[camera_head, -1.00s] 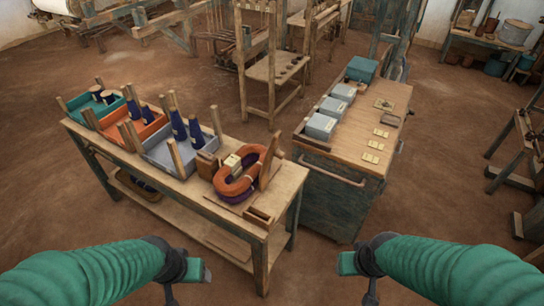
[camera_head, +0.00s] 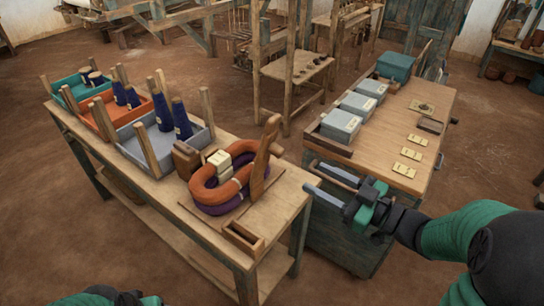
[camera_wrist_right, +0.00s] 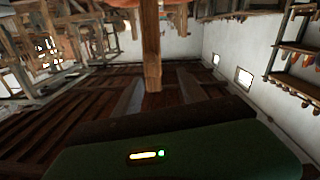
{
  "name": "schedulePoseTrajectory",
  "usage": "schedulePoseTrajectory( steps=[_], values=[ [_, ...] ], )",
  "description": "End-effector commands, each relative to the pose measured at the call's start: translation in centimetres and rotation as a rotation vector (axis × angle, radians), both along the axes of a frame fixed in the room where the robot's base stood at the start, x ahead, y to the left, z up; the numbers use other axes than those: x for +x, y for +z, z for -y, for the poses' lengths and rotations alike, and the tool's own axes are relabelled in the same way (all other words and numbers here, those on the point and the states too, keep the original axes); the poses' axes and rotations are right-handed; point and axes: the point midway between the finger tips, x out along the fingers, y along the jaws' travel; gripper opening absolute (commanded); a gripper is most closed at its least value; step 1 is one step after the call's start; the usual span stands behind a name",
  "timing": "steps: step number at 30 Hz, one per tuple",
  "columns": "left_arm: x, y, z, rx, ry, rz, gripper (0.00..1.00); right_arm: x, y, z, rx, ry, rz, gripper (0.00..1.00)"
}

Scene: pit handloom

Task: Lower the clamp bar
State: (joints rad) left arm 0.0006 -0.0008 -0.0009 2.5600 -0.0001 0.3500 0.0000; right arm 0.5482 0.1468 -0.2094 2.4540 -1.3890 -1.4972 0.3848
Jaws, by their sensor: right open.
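The likely clamp bar is a tilted wooden bar (camera_head: 262,163), raised at the right end of the left bench. In the right wrist view a wooden post (camera_wrist_right: 151,45), probably this bar, stands ahead of the fingers. My left gripper (camera_head: 150,300) barely shows at the bottom edge.
The left bench holds teal, orange and grey trays (camera_head: 150,150) with upright pegs and blue cones. A small wooden box (camera_head: 243,240) sits at its front corner. The right cabinet (camera_head: 385,150) carries grey boxes and yellow cards. A wooden frame (camera_head: 290,75) stands behind.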

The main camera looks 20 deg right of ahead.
Motion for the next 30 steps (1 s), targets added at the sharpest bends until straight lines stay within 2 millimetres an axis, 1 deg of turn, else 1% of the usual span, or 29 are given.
schedulePoseTrajectory(
  steps=[1,5,8,9,12,15,19,26,27,30],
  values=[
    [0.0,-0.2,0.0,0.000,0.000,0.000,0.68,1.1,-0.3,-0.4,0.003,0.004,-0.002,0.49],
    [0.0,-0.5,0.0,0.000,-0.001,-0.001,0.68,4.1,-0.5,-1.9,0.007,0.002,-0.003,0.49],
    [0.0,-0.7,0.1,0.000,-0.002,-0.001,0.68,6.2,-0.6,-3.3,0.008,0.000,-0.003,0.49],
    [0.0,-0.8,0.1,-0.001,-0.002,-0.001,0.68,7.0,-0.5,-4.1,0.008,0.001,-0.003,0.49],
    [0.0,-0.9,0.1,-0.001,-0.002,-0.001,0.68,8.9,-0.4,-5.6,0.005,0.000,-0.002,0.49],
    [0.0,-1.0,0.1,0.000,-0.002,-0.001,0.68,10.2,-0.4,-6.8,0.001,-0.002,-0.003,0.49],
    [0.0,-1.1,0.1,0.000,-0.001,-0.001,0.68,11.1,-0.3,-7.5,0.001,-0.002,-0.003,0.49],
    [0.0,-1.1,0.0,0.000,-0.001,-0.001,0.68,11.3,-0.3,-7.1,0.005,-0.005,-0.003,0.49],
    [0.0,-1.1,0.1,0.000,-0.001,-0.001,0.68,11.3,-0.4,-7.0,0.007,-0.005,-0.003,0.47],
    [0.0,-1.1,0.1,0.000,-0.002,-0.001,0.68,11.3,-0.4,-7.1,0.006,-0.005,-0.003,0.34]
  ],
)
